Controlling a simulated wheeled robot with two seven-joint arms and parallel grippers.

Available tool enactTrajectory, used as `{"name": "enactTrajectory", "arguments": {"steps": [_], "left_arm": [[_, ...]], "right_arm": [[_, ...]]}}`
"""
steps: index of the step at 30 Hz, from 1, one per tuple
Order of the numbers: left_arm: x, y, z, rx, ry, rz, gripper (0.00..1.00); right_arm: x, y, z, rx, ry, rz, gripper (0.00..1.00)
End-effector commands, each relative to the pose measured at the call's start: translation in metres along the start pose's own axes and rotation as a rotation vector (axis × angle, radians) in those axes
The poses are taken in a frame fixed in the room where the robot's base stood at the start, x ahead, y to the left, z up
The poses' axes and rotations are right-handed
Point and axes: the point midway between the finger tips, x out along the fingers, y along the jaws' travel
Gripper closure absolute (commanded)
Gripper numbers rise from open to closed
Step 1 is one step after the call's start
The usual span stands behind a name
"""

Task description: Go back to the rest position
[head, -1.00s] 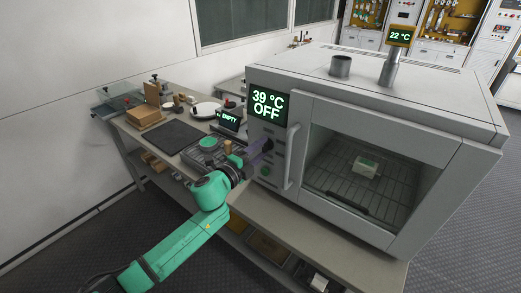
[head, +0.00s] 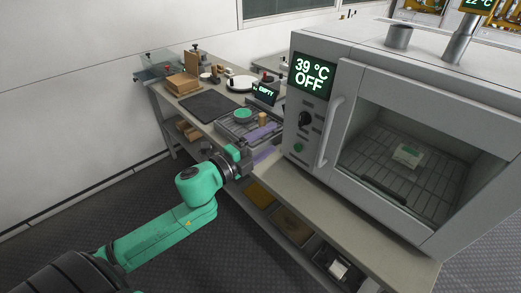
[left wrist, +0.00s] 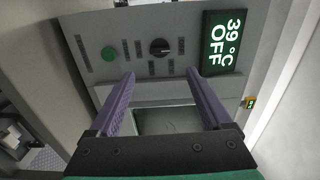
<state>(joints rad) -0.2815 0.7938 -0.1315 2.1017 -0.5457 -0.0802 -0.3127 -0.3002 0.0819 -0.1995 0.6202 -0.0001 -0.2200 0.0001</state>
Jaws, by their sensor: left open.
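My left gripper (head: 262,143) is at the end of the green arm, in front of the bench edge and left of the oven (head: 400,130). In the left wrist view, its two purple fingers (left wrist: 160,100) are apart with nothing between them. The oven's panel faces them, with a black knob (left wrist: 159,47), a green button (left wrist: 109,54) and a display (left wrist: 221,42) reading 39 °C OFF. The oven door is shut. A small white and green item (head: 407,155) lies on the rack inside. My right gripper is in neither view.
The bench holds a tester with an EMPTY display (head: 265,94), a tray with a green disc (head: 243,114), a dark mat (head: 206,104) and a wooden block (head: 182,84). Bins (head: 290,226) sit on the shelf below. The floor (head: 120,205) at left is clear.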

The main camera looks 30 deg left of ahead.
Motion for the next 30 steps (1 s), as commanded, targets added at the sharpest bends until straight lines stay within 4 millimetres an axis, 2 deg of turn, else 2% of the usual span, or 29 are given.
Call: {"name": "enactTrajectory", "arguments": {"steps": [3,6,20,22,23,26,29,30], "left_arm": [[-0.017,0.003,0.001,-0.004,-0.002,0.002,0.18],[-0.024,0.002,0.0,-0.003,-0.001,0.001,0.18],[-0.026,0.0,0.001,-0.001,-0.002,0.0,0.18],[-0.025,0.005,0.005,-0.011,-0.012,0.008,0.18],[-0.025,0.011,0.01,-0.024,-0.024,0.017,0.18],[-0.027,0.052,0.041,-0.115,-0.108,0.078,0.18],[-0.041,0.127,0.086,-0.275,-0.249,0.18,0.18],[-0.05,0.162,0.1,-0.347,-0.311,0.225,0.18]], "right_arm": [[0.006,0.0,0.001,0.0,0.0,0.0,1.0],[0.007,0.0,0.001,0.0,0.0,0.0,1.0],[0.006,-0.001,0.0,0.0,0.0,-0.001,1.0],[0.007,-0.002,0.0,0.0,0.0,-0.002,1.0],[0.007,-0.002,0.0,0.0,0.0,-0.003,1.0],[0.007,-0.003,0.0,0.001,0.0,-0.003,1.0],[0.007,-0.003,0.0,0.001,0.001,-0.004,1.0],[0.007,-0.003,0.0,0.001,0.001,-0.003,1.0]]}}
